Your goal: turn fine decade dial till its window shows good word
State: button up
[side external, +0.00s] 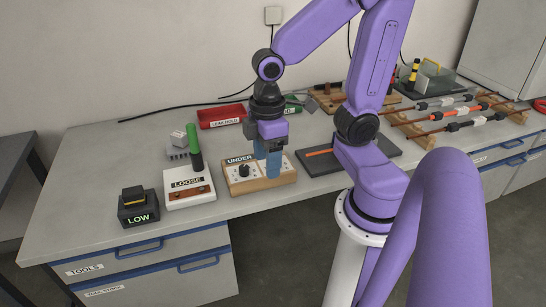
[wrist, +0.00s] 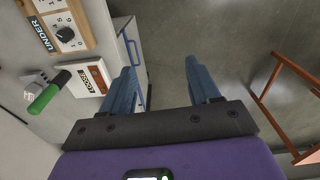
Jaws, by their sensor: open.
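The decade box (side external: 262,183) is a wooden-framed box with a white top at the middle of the bench. Its window (side external: 239,160) reads UNDER; the same word shows in the wrist view (wrist: 40,34). A black dial (side external: 243,170) stands on the box's left part, and it shows at the upper left of the wrist view (wrist: 65,34). Which dial is the fine one I cannot tell. My gripper (side external: 266,160), with blue fingers, is open and hangs over the box's right part, hiding what is there. In the wrist view nothing is between the fingers (wrist: 162,82).
Left of the box are a white LOOSE unit (side external: 189,200), a green handle (side external: 194,148) and a black LOW unit (side external: 138,210). Behind are a red bin (side external: 222,116) and a green bin (side external: 293,105). A dark mat (side external: 345,160) lies right. The front edge is near.

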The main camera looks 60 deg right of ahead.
jog(key=w+d+f+m, duration=0.2)
jog(key=w+d+m, duration=0.3)
jog(key=w+d, duration=0.5)
jog(key=d+f+m, duration=0.2)
jog(key=d+m, duration=0.2)
jog(key=d, duration=1.2)
jog(key=f, duration=1.7)
jog(key=shift+s, duration=0.2)
jog(key=shift+c, duration=0.2)
jog(key=c, duration=1)
